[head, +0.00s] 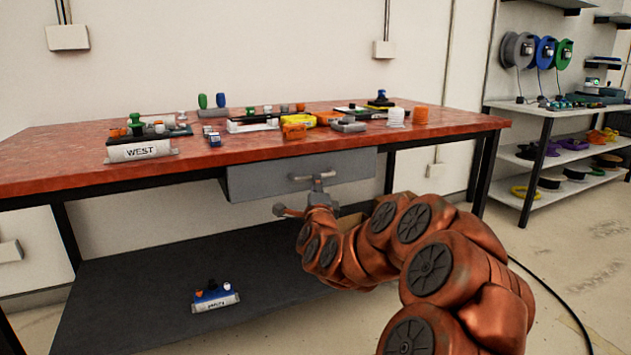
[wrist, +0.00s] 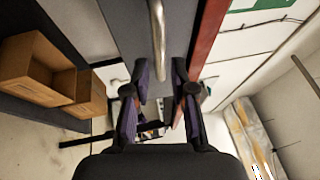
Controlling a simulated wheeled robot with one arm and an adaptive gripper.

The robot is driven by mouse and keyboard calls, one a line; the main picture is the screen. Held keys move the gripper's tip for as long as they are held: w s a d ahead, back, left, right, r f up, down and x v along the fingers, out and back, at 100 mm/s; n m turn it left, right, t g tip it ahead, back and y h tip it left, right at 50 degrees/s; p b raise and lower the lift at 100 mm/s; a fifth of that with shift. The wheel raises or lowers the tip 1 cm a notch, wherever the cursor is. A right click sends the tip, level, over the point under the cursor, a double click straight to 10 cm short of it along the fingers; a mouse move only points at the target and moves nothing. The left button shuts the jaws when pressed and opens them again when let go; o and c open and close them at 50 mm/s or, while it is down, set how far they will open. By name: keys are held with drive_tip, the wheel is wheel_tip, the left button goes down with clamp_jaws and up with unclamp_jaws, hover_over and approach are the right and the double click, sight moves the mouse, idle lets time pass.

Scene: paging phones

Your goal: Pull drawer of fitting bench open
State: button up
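The fitting bench has a red top (head: 240,150) and a grey drawer (head: 258,183) under its front edge. The drawer front looks about flush with the bench front. A metal bar handle (head: 300,178) sits on it. My gripper (head: 322,178) is at the handle, partly hidden by its own wrist in the head view. In the wrist view the handle (wrist: 157,30) runs down between the fingertips of my gripper (wrist: 160,66). The fingers stand apart on either side, with a small gap to the bar. The drawer's inside is hidden.
Phones and small parts lie on the bench top, with a WEST label (head: 140,152) at the front left. Cardboard boxes (wrist: 38,68) show in the wrist view. A shelving unit (head: 560,115) stands right.

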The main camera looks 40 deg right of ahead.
drive_tip(key=shift+b+x, duration=0.6)
drive_tip(key=shift+x, duration=1.85)
clamp_jaws()
